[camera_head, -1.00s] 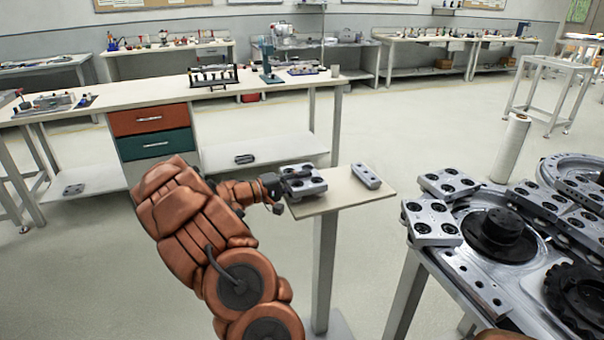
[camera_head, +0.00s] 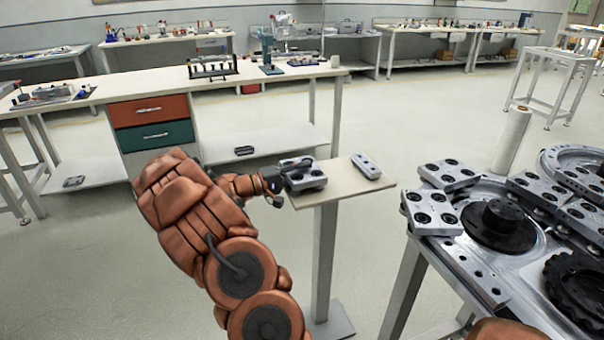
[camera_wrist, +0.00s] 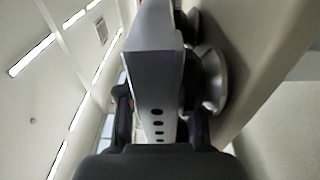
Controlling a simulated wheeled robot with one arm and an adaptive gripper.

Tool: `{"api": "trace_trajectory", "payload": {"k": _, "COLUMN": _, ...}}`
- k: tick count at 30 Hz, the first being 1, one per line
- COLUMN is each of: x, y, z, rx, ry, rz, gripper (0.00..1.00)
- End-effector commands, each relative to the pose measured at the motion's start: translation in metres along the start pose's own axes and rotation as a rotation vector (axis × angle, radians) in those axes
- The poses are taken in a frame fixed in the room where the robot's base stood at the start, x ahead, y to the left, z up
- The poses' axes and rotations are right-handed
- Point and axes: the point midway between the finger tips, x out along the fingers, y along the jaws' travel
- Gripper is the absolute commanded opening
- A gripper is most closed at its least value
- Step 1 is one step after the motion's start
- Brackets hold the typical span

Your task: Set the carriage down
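The carriage (camera_head: 304,180) is a grey metal plate with black round fittings on top. It is at the left end of a small pale stand top (camera_head: 338,183). My gripper (camera_head: 273,187) is at its left edge. In the wrist view, one gripper finger lies on each side of the plate's edge (camera_wrist: 155,90), close against it, and a row of dark holes faces me. Round silver wheels (camera_wrist: 210,80) under the plate are at or very near the stand's surface. Exact contact there is hard to tell.
A small grey block (camera_head: 366,166) lies on the stand, right of the carriage. At right, a metal ring track (camera_head: 465,265) carries other plates and a black hub. A long white bench (camera_head: 170,87) with drawers stands behind. Open floor lies between.

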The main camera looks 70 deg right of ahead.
Motion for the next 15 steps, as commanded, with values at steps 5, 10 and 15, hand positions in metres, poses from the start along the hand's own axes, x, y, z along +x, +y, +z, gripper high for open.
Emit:
{"api": "trace_trajectory", "payload": {"k": 5, "x": -0.013, "y": 0.002, "z": -0.001, "rx": 0.001, "ry": 0.004, "rz": 0.001, "gripper": 0.35}}
{"api": "trace_trajectory", "payload": {"k": 10, "x": -0.046, "y": 0.001, "z": -0.002, "rx": 0.0, "ry": 0.007, "rz": -0.001, "gripper": 0.35}}
{"api": "trace_trajectory", "payload": {"k": 15, "x": -0.079, "y": 0.002, "z": -0.001, "rx": 0.0, "ry": 0.004, "rz": 0.002, "gripper": 0.35}}
